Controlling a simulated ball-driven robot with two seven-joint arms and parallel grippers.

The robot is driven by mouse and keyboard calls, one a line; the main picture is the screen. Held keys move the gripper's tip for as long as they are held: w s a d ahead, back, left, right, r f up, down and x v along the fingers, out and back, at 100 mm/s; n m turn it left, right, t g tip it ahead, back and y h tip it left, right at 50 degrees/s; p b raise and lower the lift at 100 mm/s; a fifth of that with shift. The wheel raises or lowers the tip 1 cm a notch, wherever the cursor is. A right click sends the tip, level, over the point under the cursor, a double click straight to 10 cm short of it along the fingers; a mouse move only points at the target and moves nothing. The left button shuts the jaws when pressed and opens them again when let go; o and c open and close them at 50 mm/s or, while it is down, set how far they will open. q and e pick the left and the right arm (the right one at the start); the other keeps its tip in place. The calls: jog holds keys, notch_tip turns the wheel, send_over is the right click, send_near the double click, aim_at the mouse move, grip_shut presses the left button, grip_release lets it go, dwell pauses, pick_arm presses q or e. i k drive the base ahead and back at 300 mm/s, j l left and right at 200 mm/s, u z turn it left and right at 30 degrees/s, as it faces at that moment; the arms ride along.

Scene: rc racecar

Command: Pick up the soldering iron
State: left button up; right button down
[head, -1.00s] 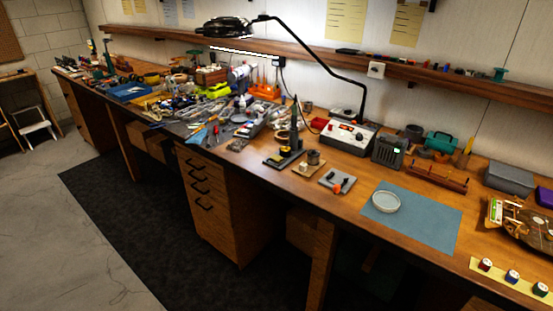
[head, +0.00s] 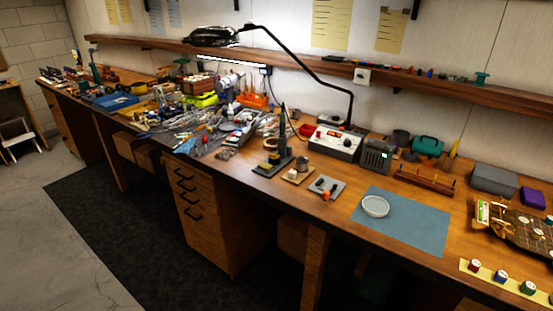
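The soldering iron (head: 283,145) stands upright in its dark stand (head: 270,164) near the front edge of the bench, left of centre on the clear stretch. A thin dark cable seems to rise behind it. The soldering station (head: 334,143), a pale box with a red display, sits behind it to the right. Neither of my grippers is in the head view.
The wooden bench (head: 300,205) runs across the view, with drawers (head: 189,190) below. Cluttered tools lie left of the iron. A blue mat (head: 420,222) with a white dish (head: 375,206) lies to the right. A black lamp arm (head: 310,68) arches overhead. Open floor (head: 60,245) lies in front.

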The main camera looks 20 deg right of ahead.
aim_at(282, 134)
jog(key=i+j+z, duration=0.35)
jog(key=i+j, duration=0.4)
jog(key=j, duration=0.15)
